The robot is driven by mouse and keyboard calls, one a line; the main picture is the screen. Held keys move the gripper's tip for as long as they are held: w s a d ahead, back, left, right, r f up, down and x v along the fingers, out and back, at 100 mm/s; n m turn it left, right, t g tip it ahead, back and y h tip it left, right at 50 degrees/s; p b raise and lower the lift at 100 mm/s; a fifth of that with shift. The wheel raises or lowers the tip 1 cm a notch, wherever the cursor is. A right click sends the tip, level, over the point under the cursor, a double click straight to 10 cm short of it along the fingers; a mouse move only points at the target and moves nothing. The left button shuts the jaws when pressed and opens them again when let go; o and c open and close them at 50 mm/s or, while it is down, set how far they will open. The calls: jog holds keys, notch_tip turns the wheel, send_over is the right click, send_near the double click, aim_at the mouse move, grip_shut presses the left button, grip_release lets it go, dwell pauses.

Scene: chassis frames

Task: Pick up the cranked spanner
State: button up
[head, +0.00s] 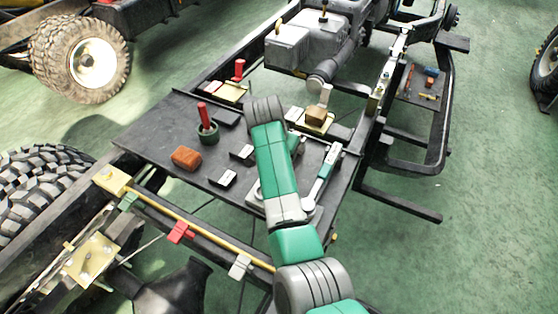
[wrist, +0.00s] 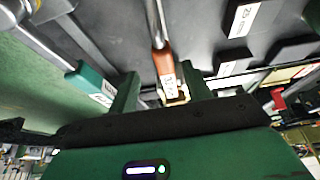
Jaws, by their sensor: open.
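In the wrist view my gripper (wrist: 162,84) is open, with green fingers on either side of the labelled end of a red-brown-handled tool (wrist: 163,62). Its metal shank runs away toward the top of the picture. I cannot tell whether the fingers touch it. A teal-handled tool (wrist: 90,80) lies left of the fingers; it also shows in the head view (head: 327,162), right of my arm. The labels are too blurred to read, so I cannot tell which is the cranked spanner. In the head view my arm hides the red-brown handle and most of my gripper.
The dark tray (head: 150,145) spans the chassis rails. Left of my arm are a reddish block (head: 186,158), a green cup (head: 208,134) with a red-handled item, and small labelled black blocks (head: 223,178). A wooden block (head: 316,115) stands behind. A grey engine (head: 290,45) borders the back.

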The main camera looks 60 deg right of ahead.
jog(key=b+x, duration=0.3)
jog(key=x, duration=0.2)
jog(key=shift+w+d, duration=0.1)
jog(key=shift+w, duration=0.1)
jog(key=shift+w, duration=0.1)
grip_shut()
